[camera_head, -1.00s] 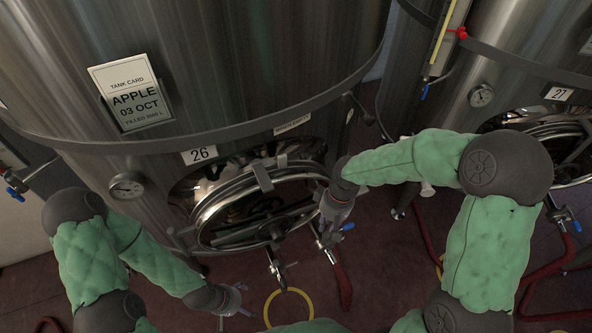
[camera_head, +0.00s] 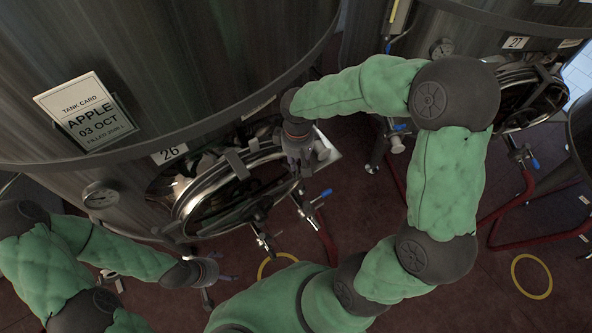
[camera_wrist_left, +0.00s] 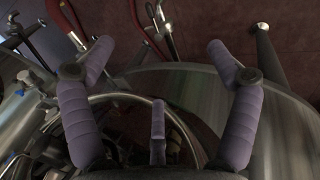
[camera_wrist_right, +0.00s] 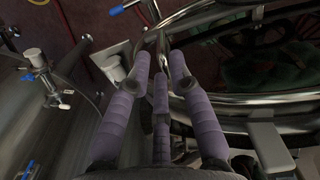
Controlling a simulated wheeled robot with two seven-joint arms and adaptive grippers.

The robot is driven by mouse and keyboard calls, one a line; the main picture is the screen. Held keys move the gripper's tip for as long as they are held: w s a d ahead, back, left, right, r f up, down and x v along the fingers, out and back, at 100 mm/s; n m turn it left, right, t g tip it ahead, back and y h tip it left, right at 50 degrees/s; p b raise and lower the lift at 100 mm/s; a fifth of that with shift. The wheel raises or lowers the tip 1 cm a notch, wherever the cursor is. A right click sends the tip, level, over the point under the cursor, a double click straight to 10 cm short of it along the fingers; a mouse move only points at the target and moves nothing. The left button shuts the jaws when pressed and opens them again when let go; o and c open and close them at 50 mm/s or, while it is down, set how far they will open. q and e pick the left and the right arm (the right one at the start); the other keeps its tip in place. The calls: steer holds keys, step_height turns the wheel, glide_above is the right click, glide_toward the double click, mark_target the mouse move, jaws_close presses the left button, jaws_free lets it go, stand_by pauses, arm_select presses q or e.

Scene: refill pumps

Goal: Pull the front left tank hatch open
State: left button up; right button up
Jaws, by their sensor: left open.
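The front left tank (camera_head: 200,60), numbered 26, is a tall steel cylinder. Its round hatch (camera_head: 185,212) has a shiny steel rim and a dark reflective lid, low on the tank. I cannot tell how far the hatch stands from its opening. My right gripper (camera_head: 303,168) is at the hatch's right edge. In the right wrist view its fingers (camera_wrist_right: 160,60) are close together around a thin metal bar, seemingly the hatch handle (camera_wrist_right: 161,38). My left gripper (camera_head: 220,268) is open and empty, below and left of the hatch. In the left wrist view its fingers (camera_wrist_left: 160,60) are spread.
A pressure gauge (camera_head: 100,195) and a tank card (camera_head: 86,112) are on the tank. A valve with a blue lever (camera_head: 322,195) and a red hose (camera_head: 327,240) are below the hatch. Another tank, 27 (camera_head: 478,30), stands at right.

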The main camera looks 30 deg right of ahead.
mark_target(297, 168)
steer(key=f, duration=0.5)
steer(key=shift+w, duration=0.25)
steer(key=shift+s+f, duration=0.1)
steer(key=shift+f, duration=0.85)
jaws_close()
